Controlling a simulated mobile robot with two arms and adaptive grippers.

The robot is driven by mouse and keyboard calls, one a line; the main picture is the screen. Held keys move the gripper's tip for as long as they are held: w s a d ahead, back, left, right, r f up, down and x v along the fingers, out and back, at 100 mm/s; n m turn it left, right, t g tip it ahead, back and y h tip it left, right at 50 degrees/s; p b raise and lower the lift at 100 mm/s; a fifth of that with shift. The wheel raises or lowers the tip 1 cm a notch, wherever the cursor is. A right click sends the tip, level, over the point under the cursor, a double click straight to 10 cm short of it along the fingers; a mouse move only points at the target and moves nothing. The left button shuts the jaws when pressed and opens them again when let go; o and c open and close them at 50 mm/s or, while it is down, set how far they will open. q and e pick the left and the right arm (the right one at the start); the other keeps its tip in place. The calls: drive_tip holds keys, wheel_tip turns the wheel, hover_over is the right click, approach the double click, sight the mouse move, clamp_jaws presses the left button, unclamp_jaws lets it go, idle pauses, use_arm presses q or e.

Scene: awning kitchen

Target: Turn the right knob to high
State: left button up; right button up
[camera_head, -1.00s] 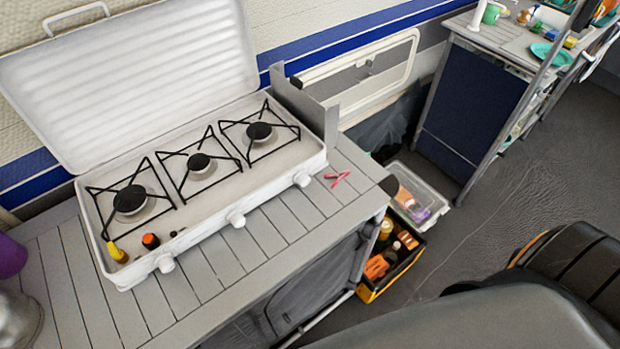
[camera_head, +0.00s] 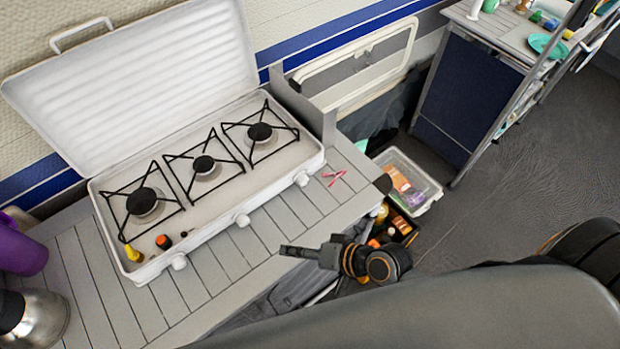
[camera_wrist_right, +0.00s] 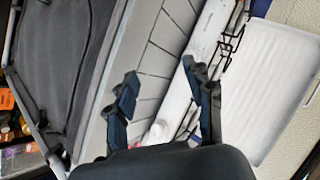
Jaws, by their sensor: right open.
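The white camping stove (camera_head: 215,222) stands open on the slatted counter, with three white knobs along its front. The right knob (camera_head: 301,179) is at the stove's right front corner. The middle knob (camera_head: 242,220) and left knob (camera_head: 179,262) also show. The knob settings are too small to read. My left gripper is not in view.
Pink tongs or a clip (camera_head: 334,177) lie on the counter right of the stove. A purple container (camera_head: 22,243) and a metal kettle (camera_head: 38,318) stand at the left. A clear bin (camera_head: 415,185) and a crate of bottles sit on the floor at the right.

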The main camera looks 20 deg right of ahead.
sight(305, 183)
drive_tip(key=w+d+r+m+t, duration=0.1)
drive_tip(key=w+r+m+t, duration=0.5)
drive_tip(key=m, duration=0.7)
drive_tip(key=d+f+m+h, duration=0.1)
drive_tip(key=d+m+h, duration=0.1)
drive_tip(key=d+m, duration=0.1)
drive_tip(key=d+f+m+h+p, duration=0.1)
drive_tip(key=d+f+m, duration=0.1)
drive_tip(key=m, duration=0.3)
drive_tip(key=d+f+m+h, duration=0.1)
drive_tip(key=d+m+h, duration=0.1)
drive_tip(key=m, duration=0.3)
drive_tip(key=shift+d+f+t+h, duration=0.15)
drive_tip(key=shift+d+f, duration=0.05)
drive_tip(key=shift+d, duration=0.25)
drive_tip(key=shift+d+f+t+h, duration=0.15)
drive_tip(key=shift+d+f, duration=0.05)
drive_tip(key=shift+d, duration=0.2)
drive_tip(key=x, duration=1.3)
drive_tip(key=shift+w+a+f+p, duration=0.1)
drive_tip(key=shift+w+f+p, duration=0.1)
drive_tip(key=shift+p, duration=0.2)
clamp_jaws()
